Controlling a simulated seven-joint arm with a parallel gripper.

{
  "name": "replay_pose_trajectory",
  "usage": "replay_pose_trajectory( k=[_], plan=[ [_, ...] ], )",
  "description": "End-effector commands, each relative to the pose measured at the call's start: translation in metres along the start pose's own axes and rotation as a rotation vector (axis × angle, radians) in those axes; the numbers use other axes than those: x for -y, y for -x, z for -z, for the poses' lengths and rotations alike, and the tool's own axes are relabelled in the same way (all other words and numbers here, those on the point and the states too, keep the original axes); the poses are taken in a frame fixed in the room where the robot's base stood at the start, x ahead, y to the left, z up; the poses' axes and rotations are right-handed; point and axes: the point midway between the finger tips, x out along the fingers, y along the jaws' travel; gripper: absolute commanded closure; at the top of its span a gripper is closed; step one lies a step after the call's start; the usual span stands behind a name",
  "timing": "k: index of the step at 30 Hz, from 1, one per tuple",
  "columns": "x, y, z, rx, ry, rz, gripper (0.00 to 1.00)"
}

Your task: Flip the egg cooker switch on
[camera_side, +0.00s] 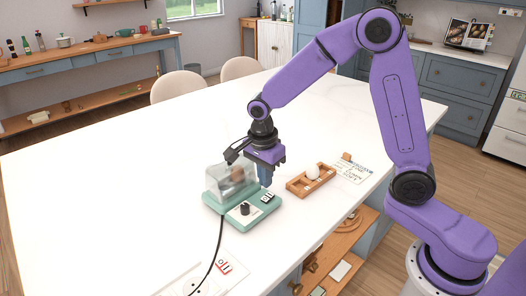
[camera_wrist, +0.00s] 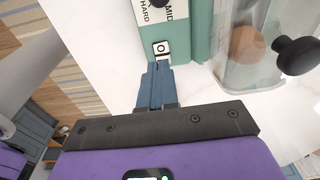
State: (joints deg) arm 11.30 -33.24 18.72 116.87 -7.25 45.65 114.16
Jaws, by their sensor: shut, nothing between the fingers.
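The egg cooker (camera_side: 214,205) is a pale green base with a clear lid (camera_side: 222,186) on its left part, and it stands on the white counter. A brown egg (camera_wrist: 245,42) shows through the lid in the wrist view. A black dial (camera_side: 245,208) sits on the front of the base. The small black and white switch (camera_side: 268,198) is at the base's right end; in the wrist view the switch (camera_wrist: 161,48) shows an O mark. My gripper (camera_side: 266,185) is shut and empty, pointing down. Its fingertips (camera_wrist: 158,66) are right beside the switch; I cannot tell if they touch.
A wooden egg rack (camera_side: 298,186) with a white egg (camera_side: 313,171) stands to the right, with a printed card (camera_side: 354,170) behind it. A black cord (camera_side: 218,250) runs from the cooker to a socket plate (camera_side: 200,284) with a red-marked switch. The counter's left side is clear.

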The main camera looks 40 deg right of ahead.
Motion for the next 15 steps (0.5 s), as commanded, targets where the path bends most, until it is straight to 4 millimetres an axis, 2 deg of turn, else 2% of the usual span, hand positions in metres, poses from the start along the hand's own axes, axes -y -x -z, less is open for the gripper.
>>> replay_pose_trajectory(
  k=[1,6,12,15],
  plan=[
    [0.002,0.012,0.000,0.002,-0.003,0.007,1.00],
    [0.002,0.048,-0.001,0.004,-0.002,0.008,1.00],
    [0.002,0.079,-0.002,0.003,-0.001,0.005,1.00],
    [0.002,0.087,-0.002,0.003,0.000,0.004,1.00]
  ],
)
